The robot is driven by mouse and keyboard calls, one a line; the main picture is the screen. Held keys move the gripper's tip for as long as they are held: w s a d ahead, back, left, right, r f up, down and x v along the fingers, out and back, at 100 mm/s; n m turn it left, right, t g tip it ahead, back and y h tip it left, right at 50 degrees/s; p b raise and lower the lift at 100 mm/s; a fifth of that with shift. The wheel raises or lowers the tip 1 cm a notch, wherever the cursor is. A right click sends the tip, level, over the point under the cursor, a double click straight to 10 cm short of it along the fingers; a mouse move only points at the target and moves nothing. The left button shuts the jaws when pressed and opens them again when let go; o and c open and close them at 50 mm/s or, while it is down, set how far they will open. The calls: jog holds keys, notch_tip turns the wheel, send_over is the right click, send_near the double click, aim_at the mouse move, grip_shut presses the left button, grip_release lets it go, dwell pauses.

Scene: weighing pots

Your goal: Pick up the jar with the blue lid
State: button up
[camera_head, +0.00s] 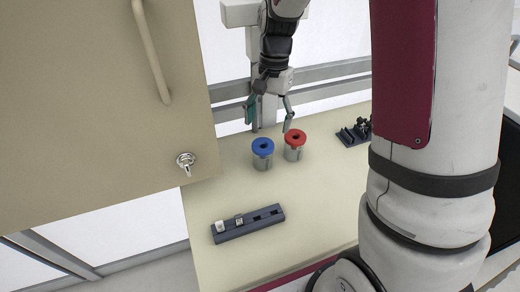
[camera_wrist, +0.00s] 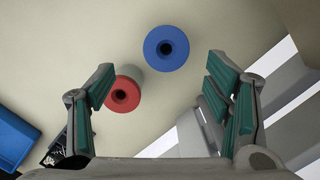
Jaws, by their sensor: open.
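The jar with the blue lid (camera_head: 263,153) stands upright on the table, with a grey, see-through-looking body and a hole in the middle of its lid. In the wrist view its blue lid (camera_wrist: 166,48) is ahead of the fingers, between their lines and right of centre. The jar with the red lid (camera_head: 295,145) stands close to its right in the head view; its red lid (camera_wrist: 123,94) shows nearer my left finger in the wrist view. My gripper (camera_head: 268,112) is open and empty, above and behind the jars. Its two green-padded fingers (camera_wrist: 164,100) are wide apart.
A dark rack (camera_head: 248,224) with a few small items lies on the table's front left. A dark holder (camera_head: 355,133) stands at the right. A beige cabinet door (camera_head: 100,100) with a handle stands at the left. The table (camera_head: 310,210) is clear around the jars' front.

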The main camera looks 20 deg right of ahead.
aim_at(266, 142)
jog(key=f, duration=0.5)
jog(key=a+f, duration=0.1)
jog(key=f, duration=0.1)
jog(key=shift+s+f, duration=0.15)
jog(key=shift+s, duration=0.25)
jog(key=shift+w+a+f, duration=0.1)
jog(key=shift+a+f, duration=0.1)
jog(key=shift+f, duration=1.15)
jog(key=shift+a+f, duration=0.2)
jog(key=shift+f, duration=1.1)
jog(key=shift+c, duration=0.3)
jog(key=c, duration=1.2)
